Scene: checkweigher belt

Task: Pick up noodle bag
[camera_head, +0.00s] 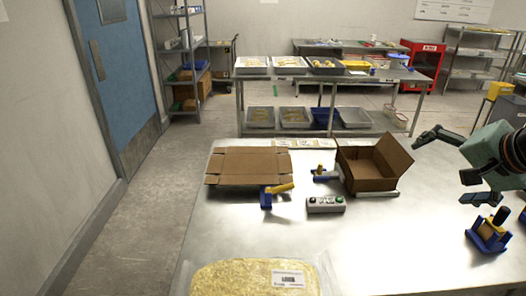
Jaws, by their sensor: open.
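The noodle bag (235,280) is a clear pack of pale yellow noodles with a white barcode label. It lies at the near edge of the steel table, at the bottom of the head view, and its near part is cut off by the frame. My gripper (441,169) is at the right of the view, above the table. Its dark fingers are spread wide and nothing is between them. It is well apart from the noodle bag, up and to the right of it.
The steel table (390,245) is bare right of the noodle bag. Beyond lie a flattened carton (248,165), an open cardboard box (370,178), a button box (326,204) and a tape dispenser (279,191). A blue holder (488,238) stands below my gripper. A rear table (340,76) holds trays.

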